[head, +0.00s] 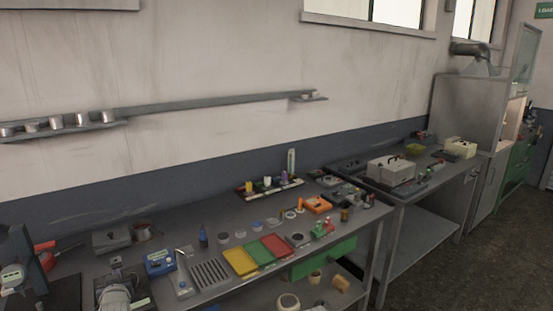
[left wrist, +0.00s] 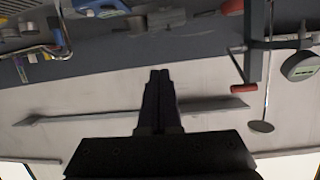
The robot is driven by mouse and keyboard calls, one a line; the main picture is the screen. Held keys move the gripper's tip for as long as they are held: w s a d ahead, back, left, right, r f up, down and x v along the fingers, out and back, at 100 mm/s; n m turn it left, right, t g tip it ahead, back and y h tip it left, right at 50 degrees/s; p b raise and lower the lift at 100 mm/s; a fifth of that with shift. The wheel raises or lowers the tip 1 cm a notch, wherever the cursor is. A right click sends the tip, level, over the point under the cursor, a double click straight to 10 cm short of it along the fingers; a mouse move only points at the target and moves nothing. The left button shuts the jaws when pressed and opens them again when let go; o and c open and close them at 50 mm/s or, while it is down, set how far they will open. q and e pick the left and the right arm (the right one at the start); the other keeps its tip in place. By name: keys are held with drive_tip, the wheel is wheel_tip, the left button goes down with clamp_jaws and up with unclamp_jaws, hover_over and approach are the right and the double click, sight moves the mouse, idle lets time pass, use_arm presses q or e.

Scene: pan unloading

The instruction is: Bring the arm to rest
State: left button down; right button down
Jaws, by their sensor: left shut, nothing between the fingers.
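My left gripper (left wrist: 159,76) shows in the left wrist view as two dark fingers pressed together, with nothing between them. It is apart from the bench, and a pale wall lies behind its tips. That view is upside down, with the bench along its top edge. I cannot clearly make out the left gripper in the head view. My right gripper is in neither view. A small pan-like vessel (head: 143,232) stands at the back left of the bench (head: 210,241) in the head view.
A dark stand with a red handle (head: 44,247) rises at the bench's left end; its red-tipped lever also shows in the wrist view (left wrist: 237,88). Yellow (head: 240,262), green (head: 258,252) and red (head: 277,246) trays lie mid-bench. A wall shelf (head: 200,107) runs above.

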use_arm(q)
drive_tip(key=d+f+m+g+h+b, duration=0.1)
drive_tip(key=d+f+m+g+h, duration=0.1)
drive_tip(key=d+f, duration=0.5)
drive_tip(key=d+f+m+g+h+b, duration=0.1)
drive_tip(key=d+f+m+g+h, duration=0.15)
drive_tip(key=d, duration=0.85)
drive_tip(key=d+f+m+g+h+b, duration=0.1)
drive_tip(key=d+f+h, duration=0.1)
drive_tip(key=d+f, duration=0.55)
drive_tip(key=s+d+f+m+g+b, duration=0.1)
drive_tip(key=s+d+f+m+g, duration=0.1)
drive_tip(key=s+d, duration=0.5)
drive_tip(key=s+d+f+m+g+b, duration=0.1)
drive_tip(key=s+d+g, duration=0.4)
drive_tip(key=d, duration=0.6)
drive_tip(key=shift+s+d+f+m+h, duration=0.4)
drive_tip(key=shift+s+f+m, duration=0.15)
drive_tip(key=shift+s+m, duration=0.35)
